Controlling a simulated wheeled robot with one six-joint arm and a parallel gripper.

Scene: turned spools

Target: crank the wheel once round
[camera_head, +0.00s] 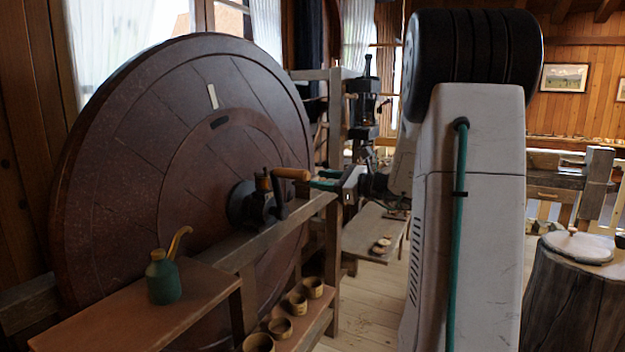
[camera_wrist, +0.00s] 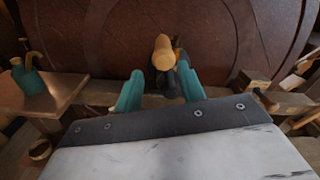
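The large dark red-brown wheel (camera_head: 130,150) stands upright on a wooden frame at the left of the head view. A dark hub with a crank (camera_head: 280,208) is at its middle right, and a light wooden handle (camera_head: 291,174) sticks out from it toward my gripper. My gripper (camera_head: 322,180) has teal fingers and is at the handle's free end. In the wrist view the fingers of my gripper (camera_wrist: 158,88) are spread apart, with the wooden handle (camera_wrist: 163,52) ahead of and between them. Neither finger visibly touches the handle.
A green oil can (camera_head: 163,280) stands on a wooden shelf (camera_head: 120,322) at the front left. Several small wooden cups (camera_head: 281,329) sit on a lower board. A bench (camera_head: 372,228) and a tree stump (camera_head: 578,300) stand to the right.

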